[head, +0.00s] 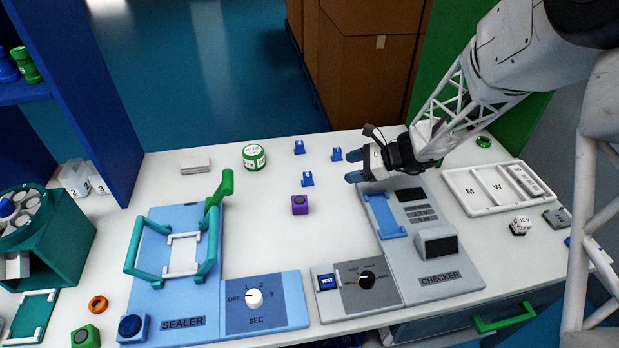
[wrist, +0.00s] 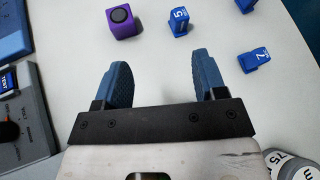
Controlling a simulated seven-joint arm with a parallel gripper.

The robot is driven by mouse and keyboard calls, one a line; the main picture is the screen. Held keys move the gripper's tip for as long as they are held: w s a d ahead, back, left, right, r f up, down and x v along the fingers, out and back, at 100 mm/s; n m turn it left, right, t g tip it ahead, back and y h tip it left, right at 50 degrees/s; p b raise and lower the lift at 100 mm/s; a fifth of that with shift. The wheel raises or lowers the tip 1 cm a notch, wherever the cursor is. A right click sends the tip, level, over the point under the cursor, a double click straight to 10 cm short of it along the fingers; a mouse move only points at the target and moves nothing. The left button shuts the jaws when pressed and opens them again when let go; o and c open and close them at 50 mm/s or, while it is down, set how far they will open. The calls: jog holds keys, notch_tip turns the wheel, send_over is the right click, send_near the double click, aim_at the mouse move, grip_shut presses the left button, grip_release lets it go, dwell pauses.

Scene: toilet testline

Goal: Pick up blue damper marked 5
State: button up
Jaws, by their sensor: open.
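The blue damper marked 5 (wrist: 179,22) stands on the white table, ahead of my gripper in the wrist view. In the head view it appears to be the nearest of three blue dampers (head: 307,179), just behind the purple cube. Another damper, marked 7 (wrist: 254,60), is right of my fingers in the wrist view and also shows in the head view (head: 337,154). A third blue damper (head: 299,147) is farther back, its mark unreadable. My gripper (head: 354,167) is open and empty, fingers apart, pointing left above the table by the checker; the fingers also show in the wrist view (wrist: 157,80).
The purple cube (head: 300,204) sits close to damper 5. The checker (head: 430,245) lies below and right of my gripper. The sealer (head: 170,270) with its teal frame and a green-white roll (head: 254,157) are to the left. A white tray (head: 460,205) is at right.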

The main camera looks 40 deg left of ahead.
jog(key=m+y, duration=0.1)
jog(key=m, duration=0.1)
send_near(308, 176)
jog(key=shift+w+a+f, duration=0.1)
jog(key=shift+a+f, duration=1.05)
jog(key=shift+a, duration=0.1)
jog(key=shift+x, duration=1.25)
jog(key=shift+x, duration=2.6)
jog(key=shift+r, duration=0.15)
